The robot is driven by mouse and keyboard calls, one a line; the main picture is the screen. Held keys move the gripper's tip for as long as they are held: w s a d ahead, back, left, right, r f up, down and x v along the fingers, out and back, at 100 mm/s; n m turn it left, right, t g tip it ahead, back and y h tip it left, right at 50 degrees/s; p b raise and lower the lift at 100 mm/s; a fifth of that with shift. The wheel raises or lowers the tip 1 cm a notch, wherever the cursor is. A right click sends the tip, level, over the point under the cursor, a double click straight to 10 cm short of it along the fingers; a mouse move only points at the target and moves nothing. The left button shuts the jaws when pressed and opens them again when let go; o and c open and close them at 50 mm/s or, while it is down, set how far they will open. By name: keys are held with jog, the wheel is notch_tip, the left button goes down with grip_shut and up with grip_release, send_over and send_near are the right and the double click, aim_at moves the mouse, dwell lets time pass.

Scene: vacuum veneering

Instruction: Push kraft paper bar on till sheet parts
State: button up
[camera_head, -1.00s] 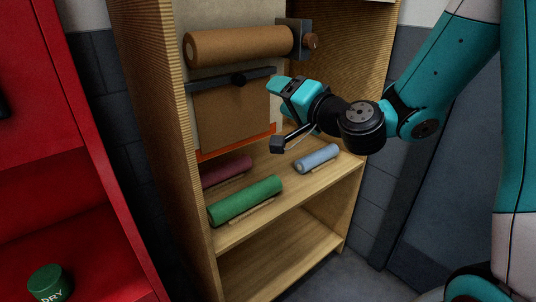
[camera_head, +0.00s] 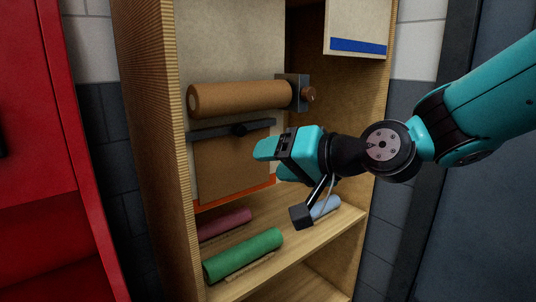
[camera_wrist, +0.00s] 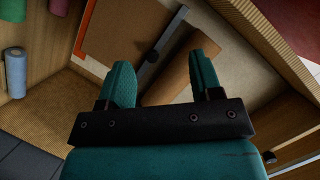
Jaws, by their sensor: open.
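The kraft paper bar (camera_head: 210,132) is a dark strip with a round black knob (camera_head: 238,129), lying across the brown kraft sheet (camera_head: 222,168). The brown kraft roll (camera_head: 240,98) is mounted just above it. The sheet hangs in one piece below the bar. My gripper (camera_head: 271,160) is open and empty, in front of the sheet's right side and below the bar's right end. In the wrist view, the bar (camera_wrist: 168,32) and knob (camera_wrist: 152,56) show beyond my two spread fingers (camera_wrist: 163,78), with the roll (camera_wrist: 182,72) partly behind them. I see no contact with the bar.
The wooden cabinet's side wall (camera_head: 155,150) stands at left. Below, a green roll (camera_head: 243,255), a maroon roll (camera_head: 224,223) and a pale blue roll (camera_head: 325,207) lie on the shelf. An orange-red strip (camera_head: 210,201) runs along the sheet's lower edge. A red cabinet (camera_head: 45,170) is at far left.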

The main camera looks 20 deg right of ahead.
jog(key=s+a+r+n+g+p, duration=0.1)
jog(key=s+a+n+g+p, duration=0.3)
jog(key=s+n+g+p, duration=0.1)
jog(key=shift+s+a+g, duration=0.3)
jog(key=shift+s+g, duration=0.2)
jog(key=shift+s, duration=0.6)
jog(key=s+d+n+g+h+p, duration=0.1)
jog(key=s+n+g+h+p, duration=0.2)
jog(key=s, duration=0.8)
jog(key=n+g+p, duration=0.1)
jog(key=n+g, duration=0.1)
jog(key=g, duration=0.1)
jog(key=shift+s+g+h, duration=0.3)
jog(key=shift+s, duration=0.1)
